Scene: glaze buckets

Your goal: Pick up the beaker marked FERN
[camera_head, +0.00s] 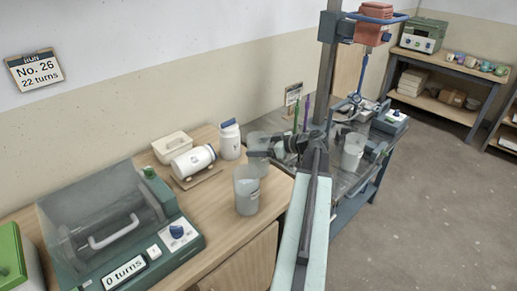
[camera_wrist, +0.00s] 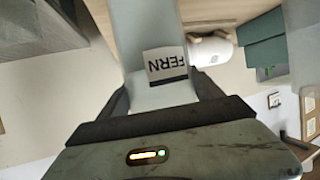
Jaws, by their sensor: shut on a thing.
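The beaker marked FERN (camera_wrist: 148,30) fills the middle of the wrist view, translucent, with a white label reading FERN. My gripper (camera_wrist: 162,95) is shut on it, one dark finger on each side. In the head view my gripper (camera_head: 264,147) is at the far side of the wooden bench, with the pale beaker (camera_head: 256,140) between its fingers, partly hidden by them. Whether the beaker's base touches the bench cannot be told.
Another translucent beaker (camera_head: 246,192) stands close in front on the wooden bench (camera_head: 215,225). A white jar (camera_head: 229,141) stands behind; another jar (camera_head: 193,161) lies on a cradle. A green machine (camera_head: 120,230) is at left. A third beaker (camera_head: 353,152) stands on the metal bench.

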